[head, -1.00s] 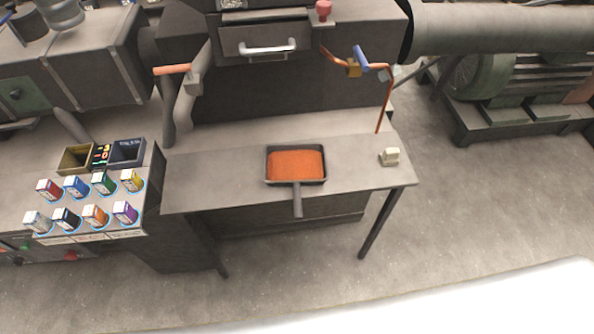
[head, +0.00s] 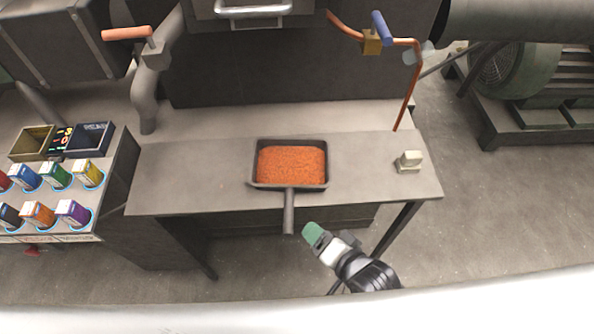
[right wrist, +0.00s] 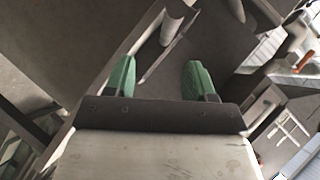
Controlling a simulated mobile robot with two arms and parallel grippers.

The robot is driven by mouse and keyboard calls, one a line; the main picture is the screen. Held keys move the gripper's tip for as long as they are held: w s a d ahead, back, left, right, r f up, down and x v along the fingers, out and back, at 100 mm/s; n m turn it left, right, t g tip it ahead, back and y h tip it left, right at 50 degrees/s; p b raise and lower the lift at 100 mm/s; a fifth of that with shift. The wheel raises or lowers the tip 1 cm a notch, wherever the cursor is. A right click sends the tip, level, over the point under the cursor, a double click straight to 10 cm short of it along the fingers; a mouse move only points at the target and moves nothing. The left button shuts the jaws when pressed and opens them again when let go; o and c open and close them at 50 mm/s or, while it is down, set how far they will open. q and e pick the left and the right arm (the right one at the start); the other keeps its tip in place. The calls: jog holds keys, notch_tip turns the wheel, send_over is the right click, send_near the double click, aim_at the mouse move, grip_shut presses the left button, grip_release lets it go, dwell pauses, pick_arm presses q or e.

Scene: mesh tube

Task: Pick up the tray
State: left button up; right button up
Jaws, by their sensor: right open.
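The tray (head: 260,184) is a dark, square pan filled with orange-red granules (head: 292,164). It rests on the grey table, and its handle (head: 289,212) points toward me past the front edge. My right gripper (head: 313,235) is in front of the table, just right of the handle's end and apart from it. In the right wrist view, its two green fingers (right wrist: 158,80) are spread with nothing between them. My left gripper is not in view.
The grey table (head: 200,170) also holds a small pale block (head: 408,161) at right. A copper pipe (head: 408,90) with a blue-handled valve rises behind. Coloured boxes (head: 56,175) and two open bins (head: 88,139) stand on a bench at left. A motor (head: 515,70) stands at right.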

aim_at(292, 210)
jog(key=w+a, duration=0.1)
jog(key=w, duration=0.1)
jog(key=w+a, duration=0.1)
jog(key=a, duration=0.1)
jog(key=shift+w+f+p, duration=0.15)
jog(key=shift+w+p, duration=0.2)
jog(key=shift+w+a+f, duration=0.1)
jog(key=shift+w+f, duration=0.05)
jog(key=shift+w, duration=0.15)
jog(key=shift+w+a+f, duration=0.25)
jog(key=shift+w+f, duration=0.05)
jog(key=shift+w, duration=0.2)
jog(key=p+x, duration=0.1)
jog(key=x, duration=0.3)
jog(key=shift+f, duration=0.15)
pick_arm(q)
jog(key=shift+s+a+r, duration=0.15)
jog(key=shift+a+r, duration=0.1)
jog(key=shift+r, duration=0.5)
pick_arm(e)
jog(key=shift+s, duration=0.1)
jog(key=shift+c, duration=1.1)
grip_shut()
